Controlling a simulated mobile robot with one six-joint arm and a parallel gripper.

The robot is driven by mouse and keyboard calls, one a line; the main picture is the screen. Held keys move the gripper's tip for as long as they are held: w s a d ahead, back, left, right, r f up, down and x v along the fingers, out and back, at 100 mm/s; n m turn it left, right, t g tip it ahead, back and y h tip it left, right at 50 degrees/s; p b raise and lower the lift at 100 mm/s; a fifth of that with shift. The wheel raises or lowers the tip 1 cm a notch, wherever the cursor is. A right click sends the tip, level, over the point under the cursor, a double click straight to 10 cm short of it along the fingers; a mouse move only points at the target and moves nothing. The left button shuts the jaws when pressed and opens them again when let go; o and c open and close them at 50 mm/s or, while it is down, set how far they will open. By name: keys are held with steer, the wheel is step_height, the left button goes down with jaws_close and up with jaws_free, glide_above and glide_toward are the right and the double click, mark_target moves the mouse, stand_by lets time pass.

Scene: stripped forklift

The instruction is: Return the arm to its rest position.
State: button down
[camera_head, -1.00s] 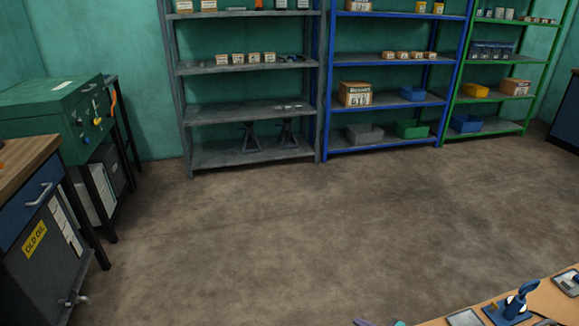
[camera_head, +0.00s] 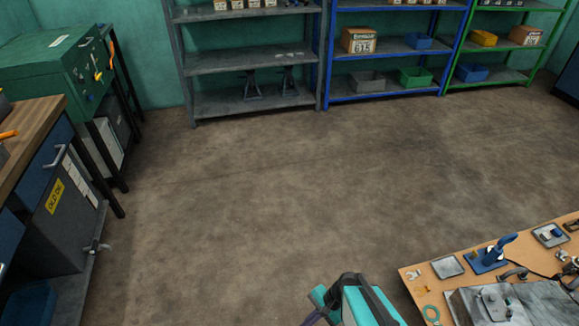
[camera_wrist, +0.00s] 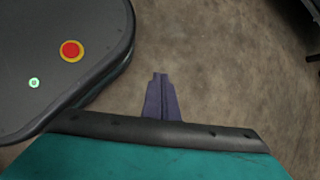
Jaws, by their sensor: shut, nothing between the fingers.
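My gripper (camera_wrist: 161,97) shows in the wrist view with its two dark purple fingers together and nothing between them. It points over bare brown floor, beside the dark rounded top of my base with its red button. In the head view, the teal and black part of my arm (camera_head: 358,304) shows at the bottom centre. A bit of purple shows at its left edge, but the fingertips are not clear there.
A wooden workbench (camera_head: 410,273) with tools and a blue device (camera_head: 489,259) stands close on the right of my arm. A dark cabinet bench (camera_head: 50,210) stands at the left. Shelves (camera_head: 245,60) line the back wall. The floor (camera_head: 240,200) between is clear.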

steer(key=s+d+n+g+h, duration=0.3)
steer(key=s+d+n+h, duration=0.3)
steer(key=d+n, duration=0.3)
steer(key=shift+s+d+f+n, duration=0.25)
steer(key=shift+s+d+n, duration=0.15)
steer(key=shift+s+d, duration=0.4)
steer(key=shift+w+d, duration=0.15)
